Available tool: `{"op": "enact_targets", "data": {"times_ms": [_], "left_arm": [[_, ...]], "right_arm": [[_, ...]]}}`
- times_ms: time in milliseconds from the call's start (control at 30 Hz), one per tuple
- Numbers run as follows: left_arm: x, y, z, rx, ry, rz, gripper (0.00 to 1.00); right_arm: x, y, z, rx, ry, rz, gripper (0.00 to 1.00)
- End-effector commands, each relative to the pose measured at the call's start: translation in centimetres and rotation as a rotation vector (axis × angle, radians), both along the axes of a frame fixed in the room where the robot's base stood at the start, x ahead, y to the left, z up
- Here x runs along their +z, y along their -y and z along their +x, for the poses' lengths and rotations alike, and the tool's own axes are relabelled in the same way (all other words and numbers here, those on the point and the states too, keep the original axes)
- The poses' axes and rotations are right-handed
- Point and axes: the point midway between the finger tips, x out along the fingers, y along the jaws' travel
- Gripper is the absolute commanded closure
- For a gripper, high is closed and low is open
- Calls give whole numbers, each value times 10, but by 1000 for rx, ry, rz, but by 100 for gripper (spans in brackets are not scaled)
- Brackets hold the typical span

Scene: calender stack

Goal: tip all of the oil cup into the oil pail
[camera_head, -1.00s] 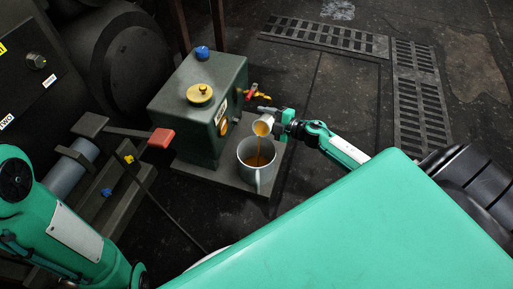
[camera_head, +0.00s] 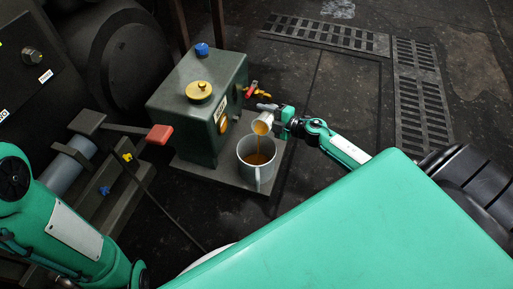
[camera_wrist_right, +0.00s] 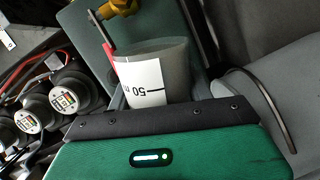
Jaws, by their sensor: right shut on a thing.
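The oil cup (camera_head: 262,124) is a small pale cup, tilted, with amber oil at its mouth. My right gripper (camera_head: 276,119) is shut on it and holds it above the oil pail. A thin amber stream runs from the cup down into the pail. The oil pail (camera_head: 258,176) is a grey-white pail with a handle at its front, upright, with amber oil inside. In the right wrist view the cup (camera_wrist_right: 168,70) shows its white label with "50" and marks, held against the gripper. My left gripper is out of view; only my left arm shows at the lower left.
The pail stands on a flat grey plate (camera_head: 222,177) beside a green tank (camera_head: 200,115) with a yellow cap and a blue knob. A red-handled valve (camera_head: 252,88) is close behind the cup. A red-ended lever (camera_head: 160,135) is left. Floor grates lie at the back right.

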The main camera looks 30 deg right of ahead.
Motion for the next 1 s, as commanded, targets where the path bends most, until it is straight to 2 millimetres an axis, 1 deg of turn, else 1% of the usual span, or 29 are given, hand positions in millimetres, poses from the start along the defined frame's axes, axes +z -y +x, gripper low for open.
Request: {"op": "enact_targets", "data": {"times_ms": [333, 1000], "left_arm": [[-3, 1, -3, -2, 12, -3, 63], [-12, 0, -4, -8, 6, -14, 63]], "right_arm": [[-1, -2, -1, -1, 20, -28, 77], [-3, -7, -4, 0, 54, -82, 77]]}}
